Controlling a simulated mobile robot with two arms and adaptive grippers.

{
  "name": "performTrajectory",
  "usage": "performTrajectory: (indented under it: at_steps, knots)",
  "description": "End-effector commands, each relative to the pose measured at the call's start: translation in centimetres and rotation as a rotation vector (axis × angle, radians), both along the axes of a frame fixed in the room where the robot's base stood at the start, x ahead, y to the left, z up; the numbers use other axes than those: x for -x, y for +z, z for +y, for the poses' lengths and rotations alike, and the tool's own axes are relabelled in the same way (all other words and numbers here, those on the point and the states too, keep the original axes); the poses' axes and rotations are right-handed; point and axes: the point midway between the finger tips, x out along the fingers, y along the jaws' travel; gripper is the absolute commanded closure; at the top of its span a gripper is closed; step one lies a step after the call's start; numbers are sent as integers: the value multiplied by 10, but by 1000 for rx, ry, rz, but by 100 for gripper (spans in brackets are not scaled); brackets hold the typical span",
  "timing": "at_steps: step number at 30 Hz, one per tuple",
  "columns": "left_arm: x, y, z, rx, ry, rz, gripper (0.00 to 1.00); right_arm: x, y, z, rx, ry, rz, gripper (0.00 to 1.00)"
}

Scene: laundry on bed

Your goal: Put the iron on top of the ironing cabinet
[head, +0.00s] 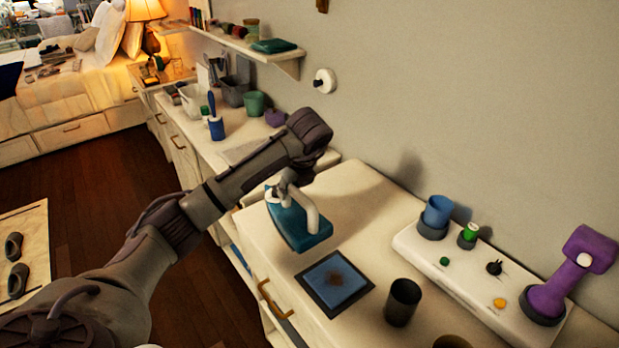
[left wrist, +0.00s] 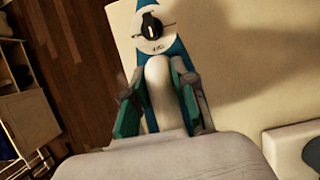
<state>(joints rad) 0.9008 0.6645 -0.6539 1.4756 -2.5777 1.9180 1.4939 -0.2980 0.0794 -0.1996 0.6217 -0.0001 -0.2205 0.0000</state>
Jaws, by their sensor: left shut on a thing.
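The iron (head: 302,226) has a teal body and a white handle. My left gripper (head: 287,187) is shut on its handle and holds it over the white cabinet (head: 362,218), which I take for the ironing cabinet. It seems to hang a little above the top, though a gap is hard to judge. In the left wrist view the gripper fingers (left wrist: 160,100) stand on both sides of the white handle of the iron (left wrist: 153,30). The iron's underside is hidden. My right gripper is out of view.
A white tray (head: 455,280) holds a blue cup and a purple device (head: 572,277). A longer counter (head: 235,150) with containers lies behind.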

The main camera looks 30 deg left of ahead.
Motion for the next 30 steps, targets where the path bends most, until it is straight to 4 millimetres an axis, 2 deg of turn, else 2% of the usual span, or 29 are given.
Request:
performTrajectory:
  at_steps: [3, 8, 16, 24, 25, 29, 30]
  knots:
    - [3, -3, 10, 0, 0, -5, 100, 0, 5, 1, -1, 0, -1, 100]
    - [4, -9, 13, 1, 0, -5, 100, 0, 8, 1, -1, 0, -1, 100]
    - [4, -41, 13, 1, 0, -5, 100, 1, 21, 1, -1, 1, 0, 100]
    - [4, -46, 13, 1, 0, -7, 100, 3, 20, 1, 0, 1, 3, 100]
    - [5, -49, 13, 1, -1, 0, 70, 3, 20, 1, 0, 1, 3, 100]
    - [5, -49, 12, 1, -1, 0, 49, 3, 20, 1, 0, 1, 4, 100]
    - [5, -49, 12, 1, -1, 0, 48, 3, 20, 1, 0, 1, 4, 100]
